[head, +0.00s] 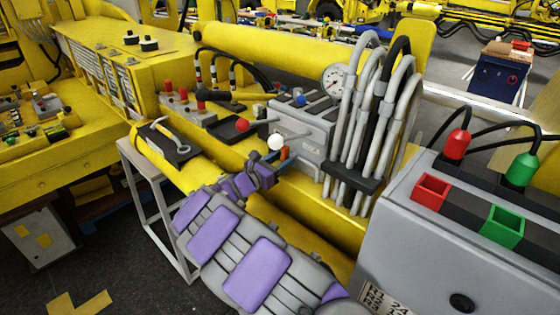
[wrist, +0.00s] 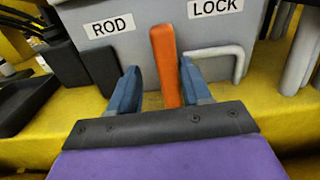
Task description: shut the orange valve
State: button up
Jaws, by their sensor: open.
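The orange valve handle (wrist: 165,62) stands upright in the wrist view, in front of a grey block (wrist: 140,25) labelled ROD and LOCK. My gripper (wrist: 165,85) is open, with one blue finger on each side of the handle. The handle's lower end is hidden behind the gripper's dark front plate. I cannot tell whether either finger touches it. In the head view the small orange handle (head: 284,153) shows at my gripper's tip (head: 285,162), beside the grey block (head: 302,135).
A white knob (head: 275,142) and a red knob (head: 242,125) stand left of the valve. Several grey hoses (head: 365,120) rise to the right. A grey box (head: 400,235) with red and green sockets stands at right.

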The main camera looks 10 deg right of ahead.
jog(key=shift+w+d, duration=0.1)
jog(key=shift+d, duration=1.25)
jog(key=shift+c, duration=0.5)
jog(key=shift+a, duration=0.15)
jog(key=c, duration=0.3)
jog(key=shift+a, duration=0.45)
jog(key=c, duration=0.3)
grip_shut()
